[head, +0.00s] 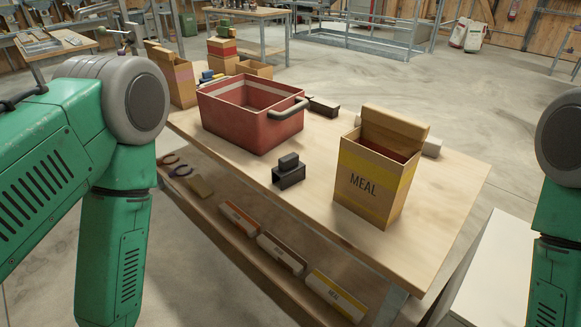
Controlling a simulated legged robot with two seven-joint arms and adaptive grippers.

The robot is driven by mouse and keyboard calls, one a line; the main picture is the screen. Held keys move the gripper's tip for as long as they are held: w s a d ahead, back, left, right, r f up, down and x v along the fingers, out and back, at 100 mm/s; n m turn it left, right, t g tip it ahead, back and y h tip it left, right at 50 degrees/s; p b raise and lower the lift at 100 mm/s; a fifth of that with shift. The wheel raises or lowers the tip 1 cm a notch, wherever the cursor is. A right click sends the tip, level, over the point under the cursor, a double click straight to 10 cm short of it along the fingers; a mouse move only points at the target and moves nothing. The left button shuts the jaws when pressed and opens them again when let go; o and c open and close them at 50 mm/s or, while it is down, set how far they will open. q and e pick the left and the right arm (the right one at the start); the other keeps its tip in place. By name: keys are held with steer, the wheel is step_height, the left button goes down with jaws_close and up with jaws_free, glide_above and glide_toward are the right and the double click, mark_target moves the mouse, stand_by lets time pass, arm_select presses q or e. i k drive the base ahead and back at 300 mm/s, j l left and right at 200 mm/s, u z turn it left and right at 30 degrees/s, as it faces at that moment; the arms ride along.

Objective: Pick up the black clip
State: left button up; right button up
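A small black clip (289,175) stands on the wooden table (440,205) near its front edge. It looks like a dark block with a smaller rounded piece on top. It sits between the red bin and the MEAL box, apart from both. My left arm comes in at the left and my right arm at the right edge. Both hang down, and neither gripper shows in the head view.
A red bin (272,135) with a grey handle stands behind the clip. An open MEAL box (368,180) stands to its right. A lower shelf holds several labelled packs (281,254). Table in front of the clip is bare.

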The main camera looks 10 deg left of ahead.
mark_target(290, 171)
steer(key=i+j, duration=0.1)
steer(key=j, duration=0.25)
steer(key=i+j, duration=0.1)
steer(key=j, duration=0.3)
steer(key=i+j, duration=0.1)
steer(key=j, duration=0.25)
steer(key=i+j, duration=0.1)
steer(key=j, duration=0.3)
